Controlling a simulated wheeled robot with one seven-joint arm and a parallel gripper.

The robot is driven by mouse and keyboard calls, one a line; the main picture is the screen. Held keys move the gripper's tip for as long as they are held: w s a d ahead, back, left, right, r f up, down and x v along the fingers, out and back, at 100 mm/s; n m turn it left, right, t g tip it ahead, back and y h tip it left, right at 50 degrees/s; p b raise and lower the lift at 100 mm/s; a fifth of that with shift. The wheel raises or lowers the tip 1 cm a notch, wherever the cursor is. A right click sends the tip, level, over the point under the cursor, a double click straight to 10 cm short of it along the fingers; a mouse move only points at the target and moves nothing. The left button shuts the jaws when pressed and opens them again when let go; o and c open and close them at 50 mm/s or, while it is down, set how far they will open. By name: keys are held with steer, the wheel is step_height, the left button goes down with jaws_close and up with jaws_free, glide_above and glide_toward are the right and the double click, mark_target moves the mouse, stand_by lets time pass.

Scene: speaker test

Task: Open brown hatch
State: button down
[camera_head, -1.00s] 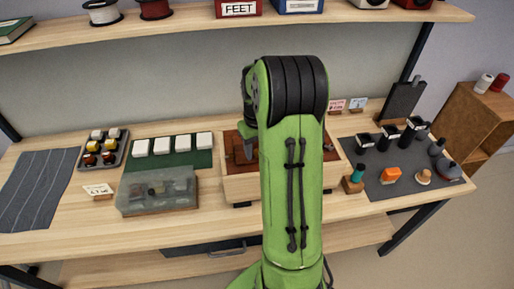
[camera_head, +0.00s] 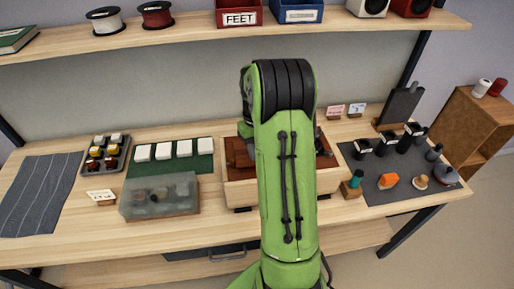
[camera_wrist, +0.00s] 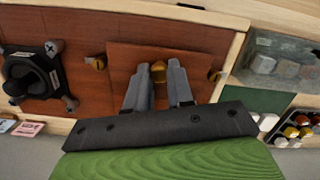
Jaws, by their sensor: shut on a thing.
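The brown hatch (camera_wrist: 195,62) is a reddish-brown square panel set in the brown top of a pale wooden box (camera_head: 237,192). A small brass knob (camera_wrist: 158,70) stands on the hatch. My gripper (camera_wrist: 158,84) is over the hatch in the wrist view, with its two grey fingers closed on the knob, one on each side. Brass pieces (camera_wrist: 96,62) sit near the hatch's side edges. I cannot tell whether the hatch is raised. In the head view my green arm hides the gripper and most of the box top.
A black speaker-like part (camera_wrist: 34,78) with screws sits beside the hatch. A translucent lidded case (camera_head: 160,196) and a green mat (camera_head: 203,161) with white blocks stand left of the box. A dark mat (camera_head: 385,165) with small parts lies to the right.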

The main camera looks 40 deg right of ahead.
steer(key=w+d+r+p, duration=0.6)
steer(key=w+p, duration=0.2)
steer(key=p, duration=0.3)
steer(key=shift+w+r+p, duration=0.3)
steer(key=shift+w+p, duration=0.05)
steer(key=c, duration=1.4)
jaws_free()
steer(key=shift+d+f, duration=0.2)
steer(key=shift+d, duration=0.05)
steer(key=shift+o, duration=2.1)
steer(key=shift+s+a+r, duration=0.1)
steer(key=shift+a, duration=0.2)
